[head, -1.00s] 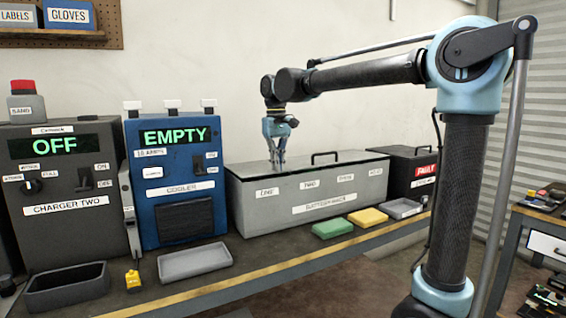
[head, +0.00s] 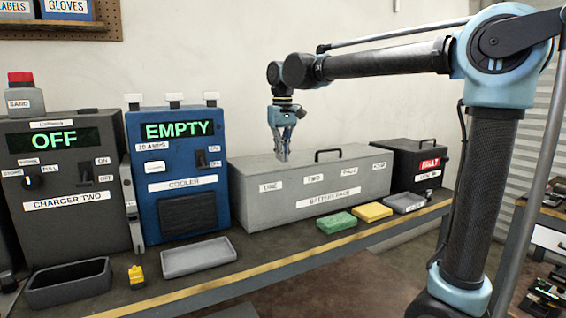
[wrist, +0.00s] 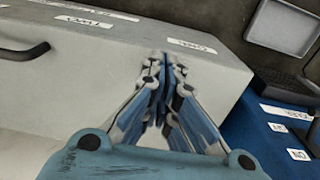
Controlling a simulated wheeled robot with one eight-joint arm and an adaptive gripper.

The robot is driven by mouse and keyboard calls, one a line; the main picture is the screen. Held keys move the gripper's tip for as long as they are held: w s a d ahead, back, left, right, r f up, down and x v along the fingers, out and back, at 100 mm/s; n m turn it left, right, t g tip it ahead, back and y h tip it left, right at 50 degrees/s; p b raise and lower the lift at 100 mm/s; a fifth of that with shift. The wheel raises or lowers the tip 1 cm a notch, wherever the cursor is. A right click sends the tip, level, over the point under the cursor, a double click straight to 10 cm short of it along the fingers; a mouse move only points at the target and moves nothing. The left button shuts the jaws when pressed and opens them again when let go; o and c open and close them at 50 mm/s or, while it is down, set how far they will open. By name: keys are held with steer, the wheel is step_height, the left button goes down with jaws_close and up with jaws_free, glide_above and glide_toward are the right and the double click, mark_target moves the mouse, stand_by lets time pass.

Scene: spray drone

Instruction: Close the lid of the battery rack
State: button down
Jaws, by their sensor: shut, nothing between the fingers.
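The battery rack (head: 318,200) is a long grey box on the bench, labelled BATTERY RACK on its front. Its grey lid (head: 345,165) has a black handle (head: 328,152) and lies flat on the box with no gap that I can see. My gripper (head: 283,158) points down over the left part of the lid, fingers together and empty. In the wrist view the fingertips (wrist: 163,55) are at or just above the grey surface; contact cannot be told. The handle (wrist: 25,52) shows there at the left.
The blue cooler unit (head: 180,170) stands close to the left of the rack. A black box (head: 415,165) is at its right. Green (head: 337,222) and yellow (head: 373,211) blocks and grey trays (head: 196,258) lie in front on the bench.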

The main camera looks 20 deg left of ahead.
step_height(320, 180, up, 10)
steer(key=d+f+m, duration=0.2)
steer(key=d+f, duration=0.5)
steer(key=d, duration=0.6)
steer(key=d+f+m, duration=0.2)
steer(key=d+f, duration=0.4)
steer(key=d, duration=0.7)
steer(key=s+d+f+m, duration=0.1)
steer(key=s+d+f, duration=0.4)
steer(key=f, duration=0.3)
steer(key=s+d+f+m+t, duration=0.1)
steer(key=s+d+f+m, duration=0.1)
steer(key=s+d+f, duration=0.3)
steer(key=s+d+f+m+t, duration=0.1)
steer(key=s+d+f, duration=0.4)
steer(key=f, duration=0.8)
steer(key=d, duration=0.3)
steer(key=shift+f, duration=0.1)
